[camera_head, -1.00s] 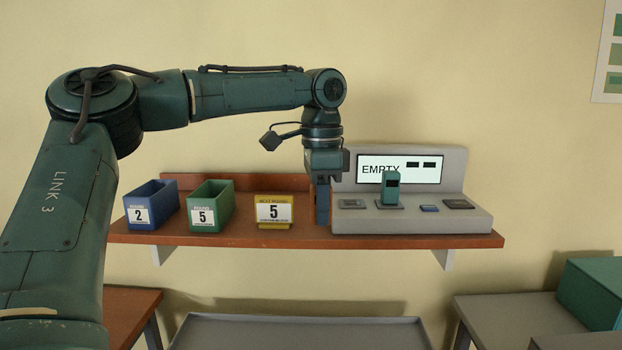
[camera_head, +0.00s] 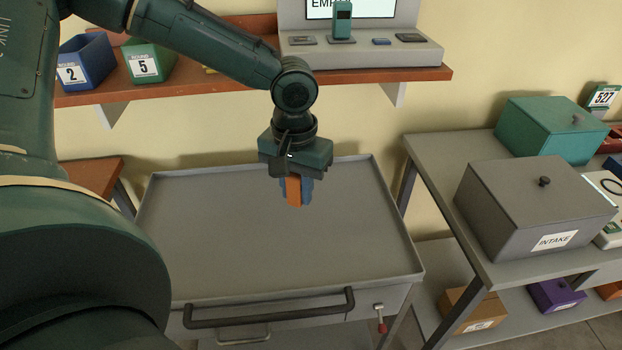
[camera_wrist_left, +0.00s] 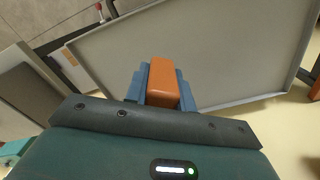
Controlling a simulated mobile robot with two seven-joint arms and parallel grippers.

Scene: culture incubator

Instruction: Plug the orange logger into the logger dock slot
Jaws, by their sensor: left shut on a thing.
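My left gripper (camera_head: 295,192) is shut on the orange logger (camera_head: 293,191), above the back part of the grey cart tray. In the left wrist view the orange logger (camera_wrist_left: 163,84) sits between the blue fingers of the gripper (camera_wrist_left: 158,84). The logger dock (camera_head: 365,52) stands on the wall shelf at the top, partly cut off by the picture edge. A teal device (camera_head: 342,20) stands upright in one of its places, and flat dark and blue pieces lie beside it. My right gripper is not in view.
The cart tray (camera_head: 200,260) is bare, with a raised rim. Blue (camera_head: 86,62) and green (camera_head: 150,62) bins stand on the wooden shelf (camera_head: 240,72). At the right, a grey INTAKE box (camera_head: 535,205) and a teal box (camera_head: 550,128) stand on a bench (camera_head: 440,160).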

